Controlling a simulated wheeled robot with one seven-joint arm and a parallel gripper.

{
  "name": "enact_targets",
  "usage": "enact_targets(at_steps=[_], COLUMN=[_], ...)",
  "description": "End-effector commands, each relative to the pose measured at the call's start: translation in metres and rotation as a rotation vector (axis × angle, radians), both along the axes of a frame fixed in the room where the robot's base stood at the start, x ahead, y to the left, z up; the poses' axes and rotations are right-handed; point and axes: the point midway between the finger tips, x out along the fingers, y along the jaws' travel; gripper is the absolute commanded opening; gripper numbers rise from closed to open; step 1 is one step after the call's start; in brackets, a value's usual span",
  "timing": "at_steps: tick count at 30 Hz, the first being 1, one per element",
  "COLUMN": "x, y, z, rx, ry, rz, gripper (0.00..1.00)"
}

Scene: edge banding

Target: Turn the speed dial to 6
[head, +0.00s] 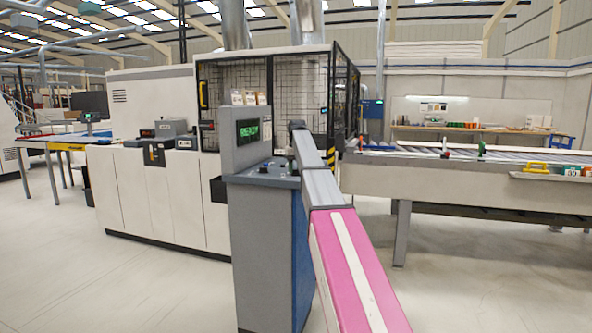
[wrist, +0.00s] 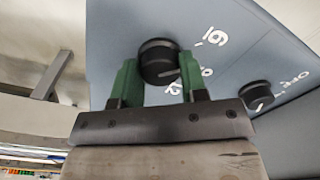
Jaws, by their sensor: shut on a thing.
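The speed dial (wrist: 158,60) is a round black knob on the sloped blue-grey panel (wrist: 112,30) in the wrist view. White numerals show to its right; a large one by the dial's upper right looks like 6 or 9 at this angle, and one lower down looks like 12. A pale pointer mark shows low on the dial's face. My gripper (wrist: 158,78) has its green fingers on both sides of the dial, shut on it. In the head view my arm reaches to the control pedestal (head: 262,240) and hides part of its panel.
A second black knob (wrist: 257,95) with the lettering OFF beside it sits to the right on the panel. The pedestal carries a green-lit display (head: 248,131). A caged machine (head: 225,90) stands behind, and a conveyor table (head: 470,180) lies to the right. The floor at left is clear.

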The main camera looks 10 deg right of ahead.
Motion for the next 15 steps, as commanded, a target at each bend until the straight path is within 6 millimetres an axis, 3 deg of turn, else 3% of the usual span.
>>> enact_targets(at_steps=[15], x=[0.0002], y=[0.0001], z=[0.0005], rx=[0.0], ry=[0.0], rz=[0.044], gripper=[0.16])
